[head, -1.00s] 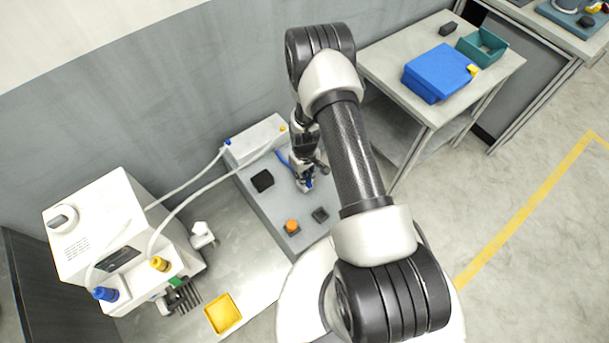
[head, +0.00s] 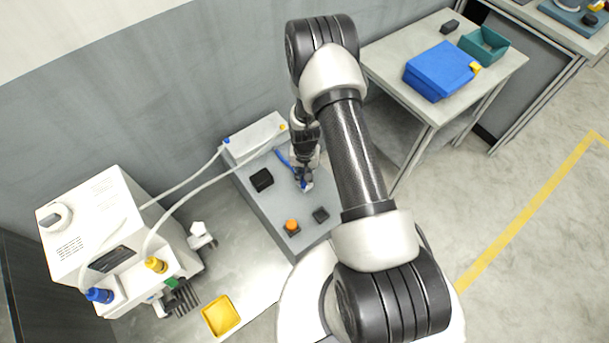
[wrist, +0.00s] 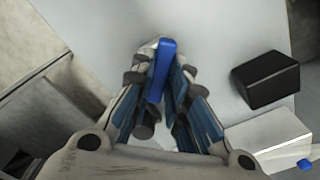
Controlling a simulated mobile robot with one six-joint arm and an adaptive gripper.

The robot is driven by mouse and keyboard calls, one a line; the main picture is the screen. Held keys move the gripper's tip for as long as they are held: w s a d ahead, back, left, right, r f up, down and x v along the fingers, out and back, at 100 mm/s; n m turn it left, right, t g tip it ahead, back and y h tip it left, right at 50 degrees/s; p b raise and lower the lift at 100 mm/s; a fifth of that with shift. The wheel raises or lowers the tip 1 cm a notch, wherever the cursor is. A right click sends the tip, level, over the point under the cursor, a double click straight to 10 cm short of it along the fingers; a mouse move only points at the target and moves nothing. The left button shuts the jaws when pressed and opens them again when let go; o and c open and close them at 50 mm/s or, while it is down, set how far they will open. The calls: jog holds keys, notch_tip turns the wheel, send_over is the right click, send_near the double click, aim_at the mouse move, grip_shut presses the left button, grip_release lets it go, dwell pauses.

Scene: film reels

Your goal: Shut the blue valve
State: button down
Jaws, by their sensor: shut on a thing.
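The blue valve's handle (wrist: 161,72) is a narrow blue bar standing between my gripper's fingertips in the wrist view. My gripper (wrist: 156,95) is shut on it, with blue-lined fingers on either side. In the head view, my gripper (head: 304,184) points down over the grey bench top, with blue showing at its fingers. A blue strip (head: 283,157) also shows just left of my wrist. The valve's body and the far end of its handle are hidden by the gripper and arm.
A black block (head: 262,180), an orange knob (head: 291,225) and a dark square piece (head: 321,215) sit near the gripper. A white box (head: 256,138) with hoses stands behind. A white machine (head: 95,230) and yellow tray (head: 221,315) are left; a blue case (head: 441,70) is right.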

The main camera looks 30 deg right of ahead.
jog(key=m+b, duration=0.1)
jog(key=m, duration=0.3)
jog(key=shift+m, duration=2.5)
jog(key=shift+b, duration=0.3)
jog(key=c, duration=1.6)
grip_release()
jog(key=shift+o, duration=0.2)
notch_tip(320, 180, up, 12)
jog(key=shift+r, duration=0.1)
